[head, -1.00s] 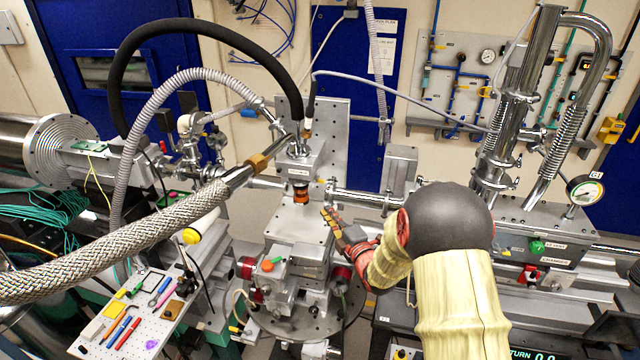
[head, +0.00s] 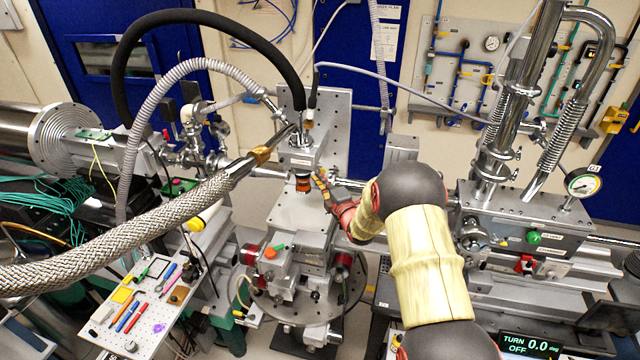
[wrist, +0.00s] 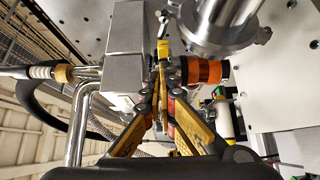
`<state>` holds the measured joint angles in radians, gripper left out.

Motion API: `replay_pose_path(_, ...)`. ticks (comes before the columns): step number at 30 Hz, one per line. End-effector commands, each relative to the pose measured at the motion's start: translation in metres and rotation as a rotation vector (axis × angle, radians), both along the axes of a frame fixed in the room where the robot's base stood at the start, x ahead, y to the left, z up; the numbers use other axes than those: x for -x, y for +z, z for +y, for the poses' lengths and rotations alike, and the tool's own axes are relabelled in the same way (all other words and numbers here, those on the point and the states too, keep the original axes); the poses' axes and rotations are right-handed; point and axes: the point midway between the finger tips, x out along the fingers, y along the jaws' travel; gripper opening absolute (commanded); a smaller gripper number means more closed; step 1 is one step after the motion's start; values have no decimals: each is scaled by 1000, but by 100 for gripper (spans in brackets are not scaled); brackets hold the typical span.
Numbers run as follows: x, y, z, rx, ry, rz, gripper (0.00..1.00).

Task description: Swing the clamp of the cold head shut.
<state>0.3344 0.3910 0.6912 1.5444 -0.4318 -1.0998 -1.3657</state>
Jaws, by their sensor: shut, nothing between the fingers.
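The cold head is a grey block (head: 299,157) with chrome fittings on top and a black-and-orange collar (head: 303,184) beneath it, above the grey sample stage. My gripper (head: 318,177) is just right of the collar, fingers pointing up toward the block. In the wrist view my gripper (wrist: 162,46) is shut and empty, its yellow tips between the grey block (wrist: 124,45) and the orange collar (wrist: 203,71). A small chrome piece (wrist: 173,14) shows just beyond the tips. I cannot tell which part is the clamp, or whether the tips touch anything.
A braided hose (head: 150,232) runs into the cold head from the left, and a black hose (head: 120,60) arches above. A chrome flange (wrist: 222,28) is close to the fingertips. A tool board (head: 140,305) lies front left; a pump stand with gauge (head: 583,186) stands right.

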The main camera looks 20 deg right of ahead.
Motion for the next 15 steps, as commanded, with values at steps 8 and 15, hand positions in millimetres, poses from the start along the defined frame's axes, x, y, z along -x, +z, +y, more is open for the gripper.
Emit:
replay_pose_path(8, -7, -1, -6, 0, 0, 1, 0)
replay_pose_path(15, -6, -1, -6, 0, 0, 1, 0)
